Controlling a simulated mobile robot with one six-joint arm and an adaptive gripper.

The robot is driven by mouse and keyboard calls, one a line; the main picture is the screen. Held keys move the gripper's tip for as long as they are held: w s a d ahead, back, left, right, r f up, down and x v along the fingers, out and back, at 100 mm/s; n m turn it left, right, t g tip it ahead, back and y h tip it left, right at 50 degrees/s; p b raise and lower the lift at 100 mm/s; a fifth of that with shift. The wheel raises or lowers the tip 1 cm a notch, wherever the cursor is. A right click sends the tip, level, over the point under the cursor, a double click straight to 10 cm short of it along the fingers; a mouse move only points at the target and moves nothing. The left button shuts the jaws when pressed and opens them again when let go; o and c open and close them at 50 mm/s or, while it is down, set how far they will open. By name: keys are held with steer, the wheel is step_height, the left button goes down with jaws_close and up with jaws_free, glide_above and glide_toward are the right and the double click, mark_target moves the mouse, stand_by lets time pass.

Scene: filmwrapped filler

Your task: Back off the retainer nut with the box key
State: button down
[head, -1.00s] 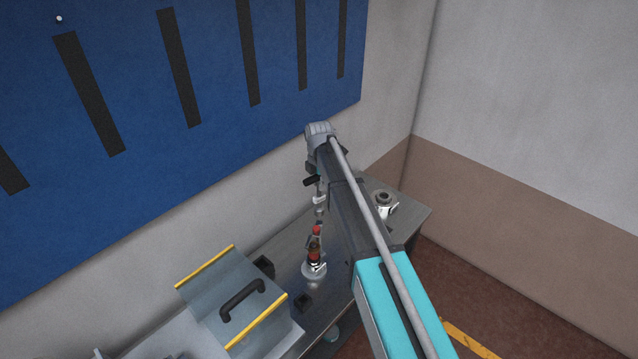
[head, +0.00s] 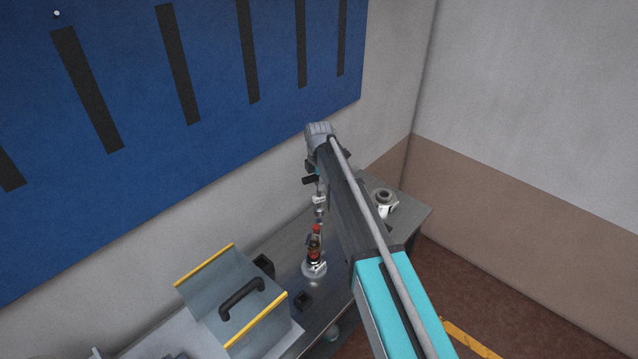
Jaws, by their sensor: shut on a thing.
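My gripper (head: 319,203) hangs below my wrist over the bench, small and partly hidden by my own arm. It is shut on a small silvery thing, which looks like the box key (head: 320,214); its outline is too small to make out. Just below in the picture a red and dark upright thing (head: 315,243) stands on a round pale base (head: 314,271). I cannot tell whether the key touches it. A pale fitting with a dark round top (head: 384,197) stands on the bench to the right of my arm. I cannot make out which part is the retainer nut.
The grey bench (head: 408,216) runs along the wall. A clear guard with yellow edges and a black handle (head: 242,297) stands at the front left. Small dark blocks (head: 263,266) lie close to it. A blue board with black strips (head: 215,60) covers the wall behind.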

steer(key=shift+f+m+b, duration=0.3)
steer(key=shift+f+b, duration=1)
steer(key=shift+f, duration=0.15)
steer(key=shift+f+b, duration=1.1)
stand_by(0.5)
steer(key=shift+n, duration=1.6)
steer(key=shift+n, duration=1.2)
steer(key=shift+m, duration=0.3)
